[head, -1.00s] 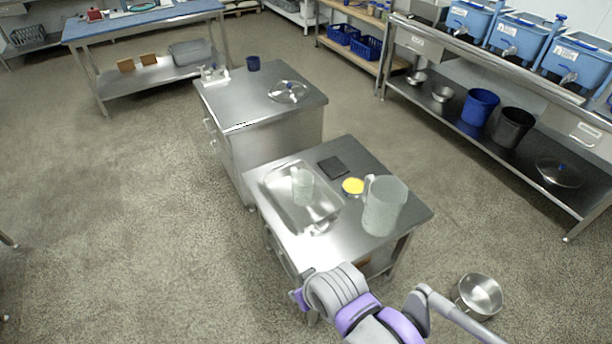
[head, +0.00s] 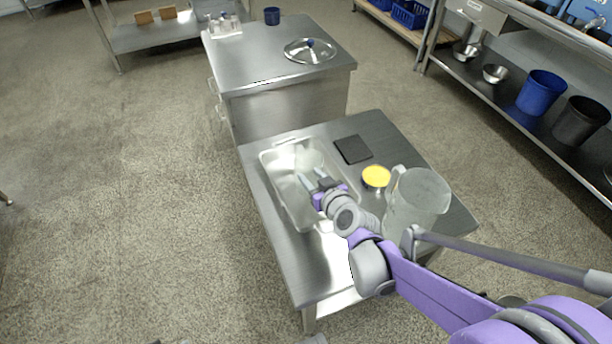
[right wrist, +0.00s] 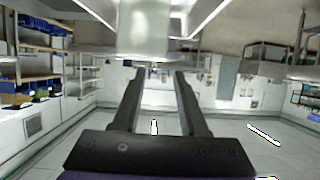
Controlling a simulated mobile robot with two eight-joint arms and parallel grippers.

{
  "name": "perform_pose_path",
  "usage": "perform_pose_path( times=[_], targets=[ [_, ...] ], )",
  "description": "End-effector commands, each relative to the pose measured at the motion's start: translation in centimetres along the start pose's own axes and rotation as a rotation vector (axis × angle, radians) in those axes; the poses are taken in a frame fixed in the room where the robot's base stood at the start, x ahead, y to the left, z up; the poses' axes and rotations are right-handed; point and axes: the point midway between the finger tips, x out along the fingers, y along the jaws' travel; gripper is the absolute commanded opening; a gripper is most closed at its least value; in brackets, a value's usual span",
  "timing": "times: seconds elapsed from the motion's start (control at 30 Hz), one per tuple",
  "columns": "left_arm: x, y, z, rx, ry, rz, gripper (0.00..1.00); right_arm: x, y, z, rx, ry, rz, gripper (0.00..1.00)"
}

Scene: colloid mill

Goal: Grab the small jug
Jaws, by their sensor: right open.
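The small jug (head: 308,157) is pale and translucent and stands in the far part of the metal tray (head: 268,172) on the near steel table. My right gripper (head: 314,176) is open over the tray, with its fingers pointing at the jug from the near side. In the right wrist view the jug (right wrist: 145,30) shows at the top, just past the open fingertips (right wrist: 158,75), with nothing between the fingers. Whether the tips touch it I cannot tell. My left gripper is not in view.
A large translucent jug (head: 420,195) stands right of the tray, close to my right arm. A yellow-topped container (head: 376,177) and a dark flat square (head: 352,149) lie beside the tray. A steel cabinet with a lid (head: 310,50) stands behind the table.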

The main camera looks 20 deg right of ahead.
Motion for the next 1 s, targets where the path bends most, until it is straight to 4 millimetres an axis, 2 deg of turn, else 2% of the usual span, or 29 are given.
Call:
perform_pose_path(
  times=[0.1, 0.43, 0.7, 0.93, 0.97, 1.0],
  targets=[
    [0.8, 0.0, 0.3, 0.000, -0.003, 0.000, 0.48, 2.0, -0.1, 0.1, 0.001, -0.002, -0.002, 0.43],
    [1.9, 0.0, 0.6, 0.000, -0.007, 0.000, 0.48, 4.4, -0.4, 0.0, 0.000, -0.003, -0.004, 0.43],
    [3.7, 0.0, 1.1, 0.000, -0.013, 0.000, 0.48, 8.3, -0.7, -0.1, 0.001, -0.003, -0.003, 0.43],
    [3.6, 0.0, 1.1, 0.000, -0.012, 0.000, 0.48, 8.5, -0.7, -0.2, 0.001, -0.002, -0.003, 0.43],
    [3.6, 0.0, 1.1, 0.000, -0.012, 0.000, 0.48, 8.5, -0.7, -0.3, 0.001, -0.002, -0.003, 0.41],
    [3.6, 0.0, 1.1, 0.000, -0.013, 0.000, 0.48, 8.5, -0.7, -0.2, 0.001, -0.002, -0.003, 0.34]
  ],
)
